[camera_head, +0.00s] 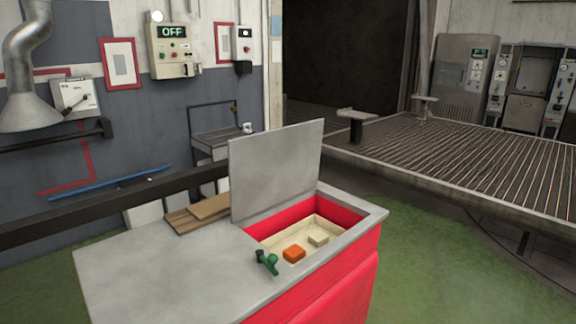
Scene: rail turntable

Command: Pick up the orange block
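The orange block (293,254) lies inside a cream-lined bin (330,228) sunk into a red cabinet with a grey top. A pale cream block (318,240) lies in the same bin, just right of and behind the orange one, apart from it. The bin's grey lid (277,170) stands upright, open, along the back edge. Neither of my grippers shows in the head view.
Wooden boards (200,213) lie behind. A dark horizontal rail (110,205) passes at the left. A large ribbed platform (455,160) stands at the right.

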